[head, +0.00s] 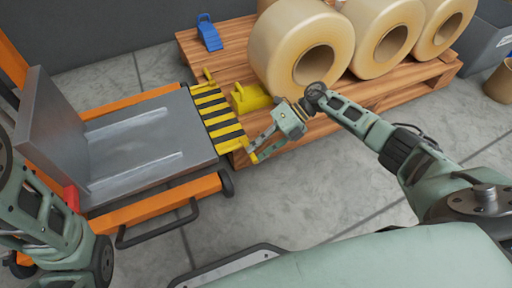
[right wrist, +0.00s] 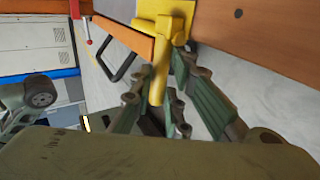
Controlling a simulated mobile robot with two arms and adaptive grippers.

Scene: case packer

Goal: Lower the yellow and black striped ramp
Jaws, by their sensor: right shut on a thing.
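The yellow and black striped ramp (head: 213,114) lies between the grey cart platform and the wooden pallet in the head view. It looks close to flat, its right edge near the pallet. A yellow bar sticks out at its near right corner. My right gripper (head: 258,157) is at that corner, shut on the yellow handle.
The cart platform (head: 110,140) has an orange frame (head: 150,212) and a black side loop. The pallet (head: 405,88) holds several large tan rolls (head: 283,50), a yellow block (head: 250,97) and a blue chock (head: 209,35). Bare floor (head: 320,195) lies in front.

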